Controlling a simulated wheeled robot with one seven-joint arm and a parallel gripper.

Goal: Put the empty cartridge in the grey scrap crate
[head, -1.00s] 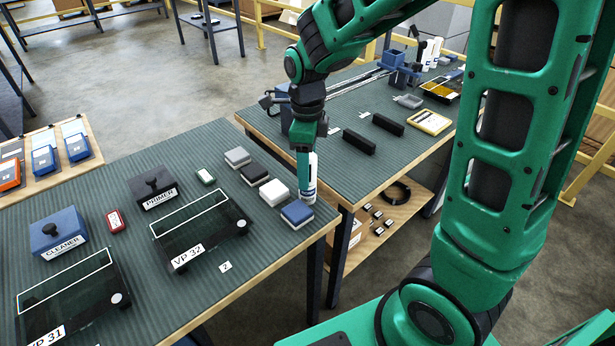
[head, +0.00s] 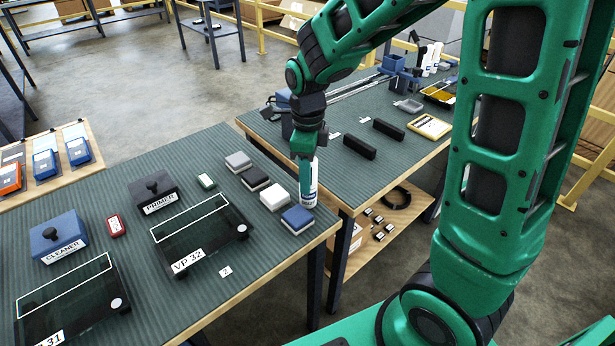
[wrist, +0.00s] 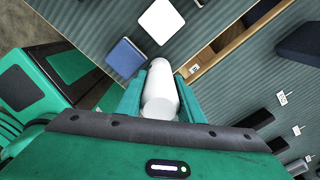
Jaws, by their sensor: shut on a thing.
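The cartridge (head: 311,184) is a white tube with blue bands. It stands upright between the fingers of my gripper (head: 304,170), beside the blue block at the front table's right corner. In the wrist view my gripper (wrist: 160,92) is shut on the white cartridge (wrist: 160,80), one finger on each side. I cannot tell from the frames whether its lower end touches anything. I see no crate that I can make out as the grey scrap crate; a small grey tray (head: 408,105) lies on the far table.
Blue (head: 297,219), white (head: 274,197), black (head: 255,178) and grey (head: 238,160) blocks line the front table's right edge. Black plates, a PRIMER box (head: 158,197) and a CLEANER box (head: 59,237) lie leftward. Black bars (head: 359,145) and a yellow-edged case (head: 428,126) occupy the far table.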

